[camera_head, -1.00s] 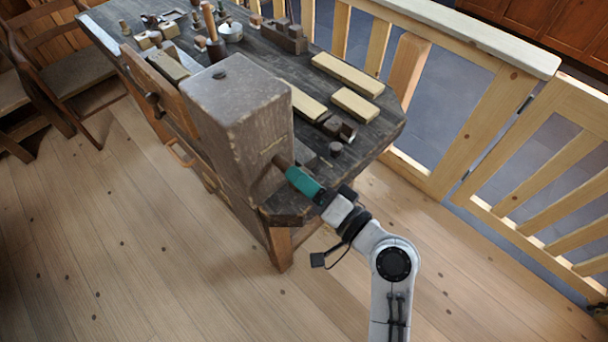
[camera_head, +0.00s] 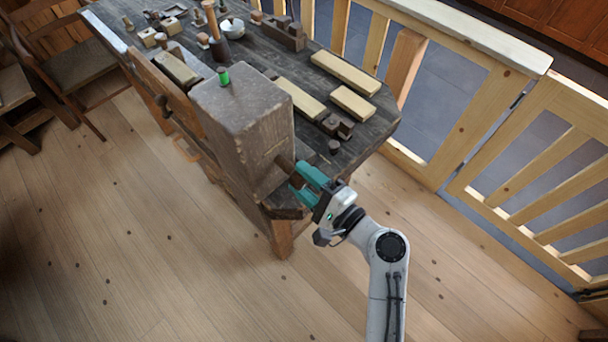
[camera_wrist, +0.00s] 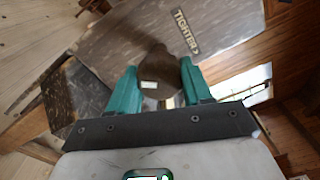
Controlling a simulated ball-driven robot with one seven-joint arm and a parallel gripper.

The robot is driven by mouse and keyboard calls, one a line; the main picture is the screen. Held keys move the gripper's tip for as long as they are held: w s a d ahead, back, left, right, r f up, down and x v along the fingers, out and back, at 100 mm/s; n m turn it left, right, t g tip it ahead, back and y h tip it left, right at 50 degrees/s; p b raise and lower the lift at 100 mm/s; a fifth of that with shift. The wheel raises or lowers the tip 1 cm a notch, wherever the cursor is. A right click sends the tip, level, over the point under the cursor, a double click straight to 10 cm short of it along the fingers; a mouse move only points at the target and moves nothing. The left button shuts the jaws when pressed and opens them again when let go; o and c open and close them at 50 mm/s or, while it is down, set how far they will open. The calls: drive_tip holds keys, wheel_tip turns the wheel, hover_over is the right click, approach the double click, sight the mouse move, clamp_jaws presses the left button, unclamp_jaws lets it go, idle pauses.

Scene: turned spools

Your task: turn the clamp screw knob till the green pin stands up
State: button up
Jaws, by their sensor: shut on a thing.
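The clamp block (camera_head: 240,110) is a large grey-brown wooden block at the corner of the workbench. A green pin (camera_head: 223,77) stands upright out of its top. My gripper (camera_head: 299,181), with teal fingers, is at the block's right side and shut on the clamp screw knob (camera_head: 286,164), which the fingers largely hide. In the wrist view, the dark round knob (camera_wrist: 160,75) sits between the two teal fingers. A label reading TIGHTER (camera_wrist: 186,32) shows on the block face beyond it.
The dark workbench (camera_head: 265,60) carries pale wood blocks (camera_head: 346,73), small wooden parts and a white pot (camera_head: 233,28). A wooden railing (camera_head: 480,100) runs along the right. The plank floor (camera_head: 130,240) at front left is clear.

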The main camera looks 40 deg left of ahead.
drive_tip(key=shift+w+d+f+m, duration=0.2)
drive_tip(key=shift+d+m, duration=0.05)
drive_tip(key=shift+m, duration=0.15)
drive_tip(key=o, duration=0.8)
drive_tip(key=shift+d, duration=0.15)
drive_tip(key=shift+o, duration=1.2)
drive_tip(key=shift+s+a+r, duration=0.1)
drive_tip(key=shift+a, duration=0.1)
drive_tip(key=shift+d, duration=0.1)
drive_tip(key=d+b, duration=0.1)
drive_tip(key=d, duration=0.9)
drive_tip(key=shift+s+d+b, duration=0.3)
drive_tip(key=shift+s+b, duration=0.05)
drive_tip(key=shift+s, duration=0.05)
